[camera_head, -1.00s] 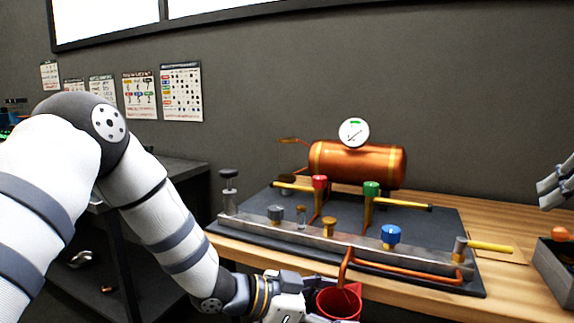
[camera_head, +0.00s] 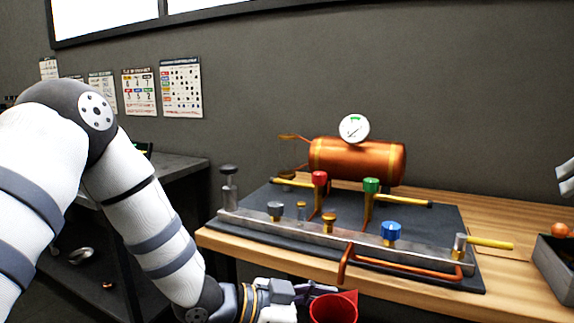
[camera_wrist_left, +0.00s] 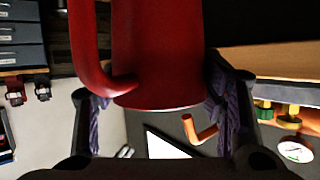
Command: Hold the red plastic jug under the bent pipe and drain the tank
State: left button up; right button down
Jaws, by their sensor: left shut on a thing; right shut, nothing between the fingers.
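My left gripper (camera_head: 312,293) is shut on the red plastic jug (camera_head: 335,310), low at the table's front edge. In the left wrist view the red jug (camera_wrist_left: 160,50) and its handle show between the two fingers (camera_wrist_left: 160,115). The bent copper pipe (camera_head: 345,262) hangs over the table edge, its open end just above the jug's rim in the head view; I cannot tell whether it is directly over the opening. The pipe end (camera_wrist_left: 200,130) also shows in the wrist view. The copper tank (camera_head: 357,160) stands behind. My right gripper (camera_head: 567,178) is shut, partly cut off at the right edge.
A gauge (camera_head: 354,128) tops the tank. A grey bin (camera_head: 555,262) stands at the right. Dark shelving (camera_head: 100,240) is at left.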

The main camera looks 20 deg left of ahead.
pick_arm(q)
jog(key=s, duration=0.8)
jog(key=shift+s, duration=0.35)
dwell(0.4)
